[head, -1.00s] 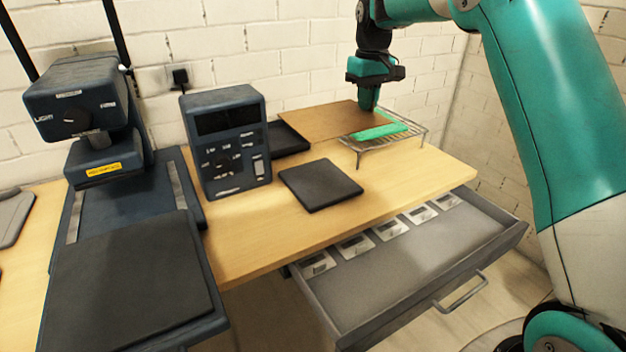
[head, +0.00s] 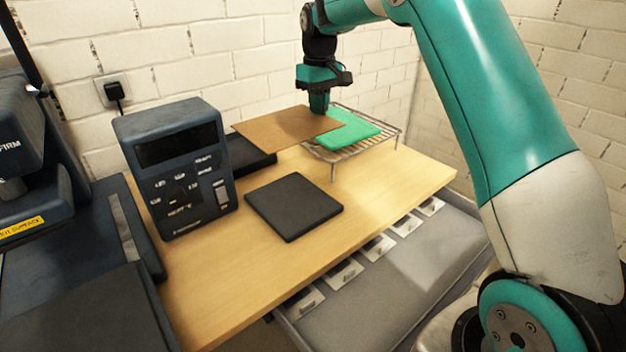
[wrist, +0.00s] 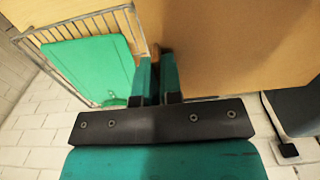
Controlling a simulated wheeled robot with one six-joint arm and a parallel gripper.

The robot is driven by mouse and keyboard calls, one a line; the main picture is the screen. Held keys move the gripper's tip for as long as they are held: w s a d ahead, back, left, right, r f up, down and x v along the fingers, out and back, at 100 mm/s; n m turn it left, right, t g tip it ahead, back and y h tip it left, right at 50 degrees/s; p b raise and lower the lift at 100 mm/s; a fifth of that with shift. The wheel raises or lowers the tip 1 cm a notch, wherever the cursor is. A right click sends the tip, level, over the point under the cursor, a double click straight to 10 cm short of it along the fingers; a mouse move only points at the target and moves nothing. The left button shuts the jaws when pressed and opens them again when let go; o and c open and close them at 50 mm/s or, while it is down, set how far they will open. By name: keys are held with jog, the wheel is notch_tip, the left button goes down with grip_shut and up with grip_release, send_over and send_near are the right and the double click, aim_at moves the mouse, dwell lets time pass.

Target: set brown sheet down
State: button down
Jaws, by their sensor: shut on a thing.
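The brown sheet (head: 285,127) is flat and roughly level, held by its right edge. My gripper (head: 319,111) is shut on that edge, above the back of the table. The sheet overhangs a dark tray or pad (head: 249,160) at the back, hiding part of it. Its right corner lies near the green sheet on the rack. In the wrist view the brown sheet (wrist: 235,45) fills the upper right, with my gripper fingers (wrist: 158,75) at its edge. I cannot tell whether the sheet touches anything below.
A wire rack (head: 385,139) holds a green sheet (head: 349,131) at the back right. A dark square pad (head: 294,206) lies mid-table. A control box (head: 178,170) stands left, beside a press (head: 20,165). An open drawer (head: 400,280) juts out in front. Bare wood (head: 390,185) shows right of the pad.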

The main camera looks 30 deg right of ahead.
notch_tip(320, 180, down, 21)
jog(key=shift+r+p, duration=0.15)
jog(key=shift+p, duration=0.65)
jog(key=shift+f, duration=0.2)
jog(key=c, duration=1.3)
grip_release()
jog(key=shift+r, duration=0.1)
